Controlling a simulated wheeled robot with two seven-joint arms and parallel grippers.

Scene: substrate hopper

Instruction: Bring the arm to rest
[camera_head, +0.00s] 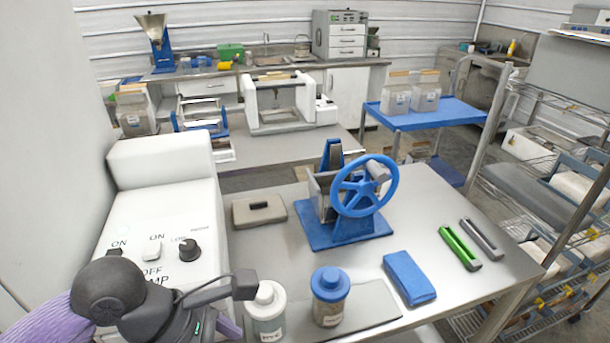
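My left gripper (225,305) comes in at the bottom left on a purple-sleeved arm, above the front left of the steel table (440,235). One dark finger reaches right, its tip overlapping the edge of a white-capped jar (268,318) in the picture. I cannot tell whether it touches the jar. The lower part of the gripper is cut off by the frame edge, so its opening is unclear. My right gripper is not in view.
A white control box (160,215) stands left. A blue-lidded jar (330,297), blue cloth (409,277), green scoop (460,248), grey scoop (482,240), grey-brown block (259,211) and blue handwheel device (362,186) occupy the table. A blue cart (440,113) stands behind.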

